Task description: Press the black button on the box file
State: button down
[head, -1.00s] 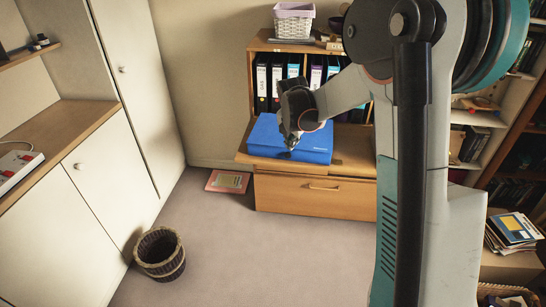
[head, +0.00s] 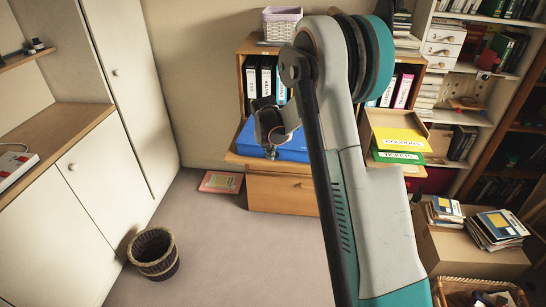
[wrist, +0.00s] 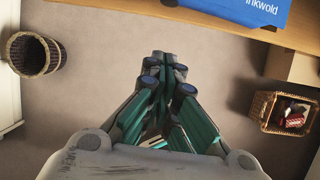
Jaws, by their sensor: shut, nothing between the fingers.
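The blue box file (head: 287,148) lies on the low wooden cabinet in the head view, partly hidden behind my gripper and arm. Its front edge, with white lettering, shows at the top of the wrist view (wrist: 240,8). I cannot make out the black button in any view. My gripper (head: 271,152) is shut and empty, in front of the box file as seen from the head. In the wrist view my gripper's fingertips (wrist: 165,60) are together over the floor, apart from the box file.
Binders (head: 265,80) stand in the shelf behind the box file. A yellow folder (head: 400,138) and green folder lie to the right. A wicker bin (head: 153,253) stands on the floor at left; a basket (wrist: 285,112) is at right. Open carpet lies between.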

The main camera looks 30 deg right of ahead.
jog(key=w+d+f+b, duration=0.4)
jog(key=w+f, duration=0.2)
jog(key=f, duration=0.3)
jog(key=shift+d, duration=0.3)
jog(key=shift+w, duration=0.1)
jog(key=shift+w+d, duration=0.7)
jog(key=shift+w, duration=0.15)
jog(key=shift+r, duration=0.1)
jog(key=v, duration=1.2)
